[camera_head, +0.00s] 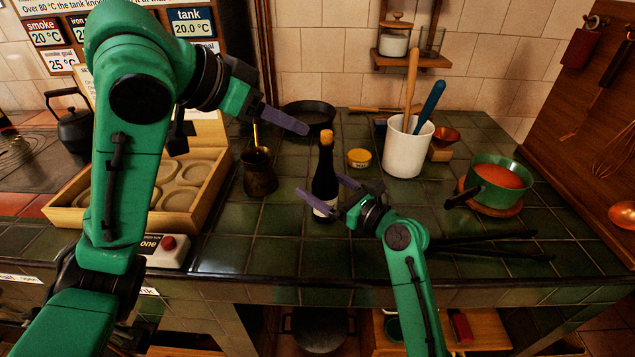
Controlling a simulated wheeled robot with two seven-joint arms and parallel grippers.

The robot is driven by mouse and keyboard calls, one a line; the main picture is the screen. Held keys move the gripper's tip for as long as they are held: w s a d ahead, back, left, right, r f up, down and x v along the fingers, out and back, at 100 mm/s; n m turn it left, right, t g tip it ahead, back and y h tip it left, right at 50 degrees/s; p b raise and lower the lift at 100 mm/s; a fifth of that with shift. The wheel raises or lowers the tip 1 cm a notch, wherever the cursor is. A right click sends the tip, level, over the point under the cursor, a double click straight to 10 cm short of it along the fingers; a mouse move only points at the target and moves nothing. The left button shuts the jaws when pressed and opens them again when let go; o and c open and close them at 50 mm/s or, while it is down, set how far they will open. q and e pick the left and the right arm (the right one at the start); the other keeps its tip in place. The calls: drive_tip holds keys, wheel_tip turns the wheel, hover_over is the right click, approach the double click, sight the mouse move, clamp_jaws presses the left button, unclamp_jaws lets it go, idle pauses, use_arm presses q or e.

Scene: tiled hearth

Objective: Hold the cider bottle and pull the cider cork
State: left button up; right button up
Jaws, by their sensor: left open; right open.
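The cider bottle (325,176) is dark with a pale label low down, and stands upright on the green tiled counter. The cider cork (326,137) is tan and sits in the bottle's mouth. My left gripper (300,127) is up and to the left of the cork, its purple fingertips close to it in the picture; whether they touch I cannot tell. My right gripper (318,191) is open low at the bottle, with one purple finger on the left side and the other on the right. The bottle's lower right side is partly hidden by that gripper.
A green saucepan (497,188) is farther right. A wooden tray (69,219) lies left, and a black pan (309,113) behind.

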drive_tip(key=shift+x, duration=0.85)
clamp_jaws()
idle(0.3)
